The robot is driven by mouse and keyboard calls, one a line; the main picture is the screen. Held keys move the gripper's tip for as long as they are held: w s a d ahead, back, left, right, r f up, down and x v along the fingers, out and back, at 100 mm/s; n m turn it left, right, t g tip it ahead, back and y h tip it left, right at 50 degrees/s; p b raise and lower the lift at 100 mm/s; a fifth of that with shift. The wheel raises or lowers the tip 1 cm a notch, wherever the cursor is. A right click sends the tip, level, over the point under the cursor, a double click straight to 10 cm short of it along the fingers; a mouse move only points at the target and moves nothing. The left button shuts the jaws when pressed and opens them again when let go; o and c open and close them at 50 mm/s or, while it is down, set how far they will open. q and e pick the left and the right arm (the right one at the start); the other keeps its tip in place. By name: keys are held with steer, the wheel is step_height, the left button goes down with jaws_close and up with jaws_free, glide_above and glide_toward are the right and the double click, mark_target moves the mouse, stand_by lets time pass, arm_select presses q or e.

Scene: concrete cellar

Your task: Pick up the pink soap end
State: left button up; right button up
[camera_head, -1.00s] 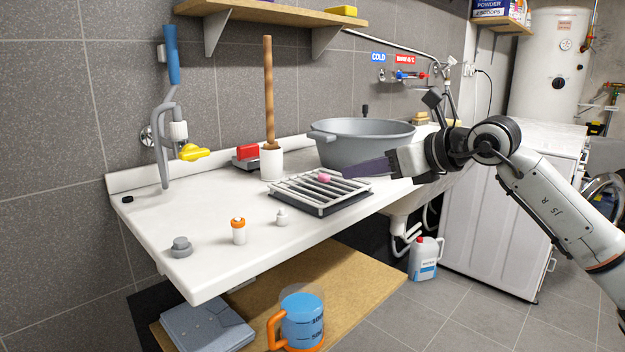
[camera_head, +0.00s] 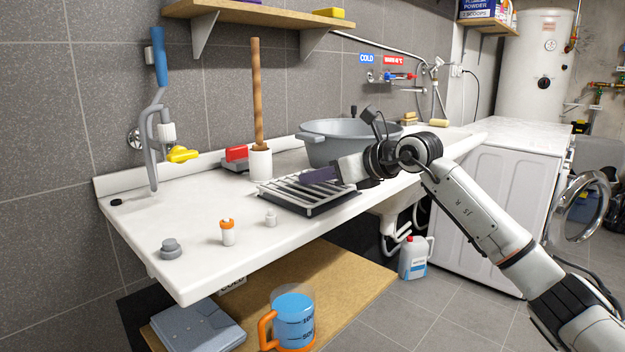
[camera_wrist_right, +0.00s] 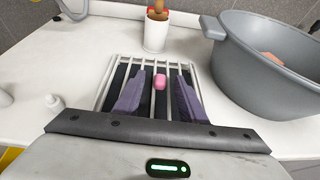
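The pink soap end (camera_wrist_right: 160,81) lies on the slatted drying rack, between the fingers of my right gripper in the right wrist view. The rack (camera_head: 300,198) is a metal grid over a dark tray on the white counter. In the head view the gripper hides the soap. My right gripper (camera_head: 318,176) is over the rack with dark purple fingers; it also shows in the right wrist view (camera_wrist_right: 157,92). Its fingers are spread wide, with a gap on each side of the soap. My left gripper is not in view.
A grey basin (camera_head: 352,138) stands close behind my right gripper. A white pot (camera_head: 261,165) with a wooden handle stands behind the rack.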

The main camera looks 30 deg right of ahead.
jaws_close()
step_height(320, 180, up, 10)
steer(key=p, duration=0.2)
stand_by(0.4)
